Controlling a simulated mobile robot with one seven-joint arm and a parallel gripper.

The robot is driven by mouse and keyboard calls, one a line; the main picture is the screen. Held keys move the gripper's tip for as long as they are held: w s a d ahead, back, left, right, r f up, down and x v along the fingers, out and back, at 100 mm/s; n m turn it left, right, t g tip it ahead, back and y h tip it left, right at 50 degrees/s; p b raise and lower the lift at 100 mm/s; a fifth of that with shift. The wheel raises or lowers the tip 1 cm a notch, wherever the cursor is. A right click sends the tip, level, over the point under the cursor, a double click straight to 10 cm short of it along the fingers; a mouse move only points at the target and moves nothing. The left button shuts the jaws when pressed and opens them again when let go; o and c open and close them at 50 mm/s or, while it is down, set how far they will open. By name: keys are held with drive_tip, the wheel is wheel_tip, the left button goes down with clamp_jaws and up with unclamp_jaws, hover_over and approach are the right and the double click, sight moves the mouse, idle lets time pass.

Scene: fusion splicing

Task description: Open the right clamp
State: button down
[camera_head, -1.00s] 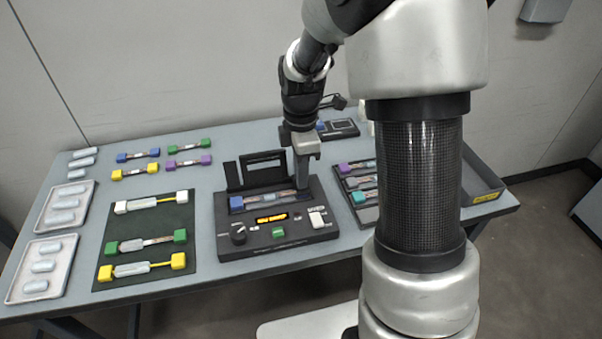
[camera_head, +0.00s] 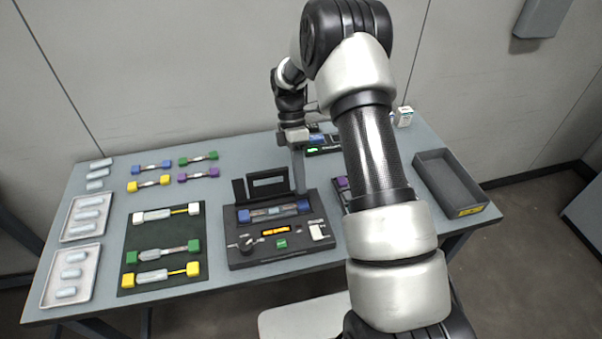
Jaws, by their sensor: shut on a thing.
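The fusion splicer (camera_head: 291,262) is a dark box in the middle of the table. Its black lid (camera_head: 240,190) stands raised at the back. A blue-ended fibre piece (camera_head: 273,212) lies across its top groove. My gripper (camera_head: 300,189) points down at the right end of the groove, just behind the right blue end. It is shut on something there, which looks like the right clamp. The fingers hide the clamp, so its exact position cannot be told.
A dark green mat (camera_head: 136,240) with white, green and yellow-ended pieces lies left of the splicer. Two trays (camera_head: 47,290) of pale capsules are at the far left. Small coloured pieces lie behind. A dark open bin (camera_head: 430,188) is at the right. My arm hides part of a rack.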

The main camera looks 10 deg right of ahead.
drive_tip(key=shift+w+g, duration=0.55)
drive_tip(key=shift+g, duration=0.45)
drive_tip(key=shift+w+g, duration=0.25)
drive_tip(key=shift+g, duration=0.45)
drive_tip(key=shift+r, duration=0.1)
drive_tip(key=c, duration=1.8)
unclamp_jaws()
drive_tip(key=shift+c, duration=0.2)
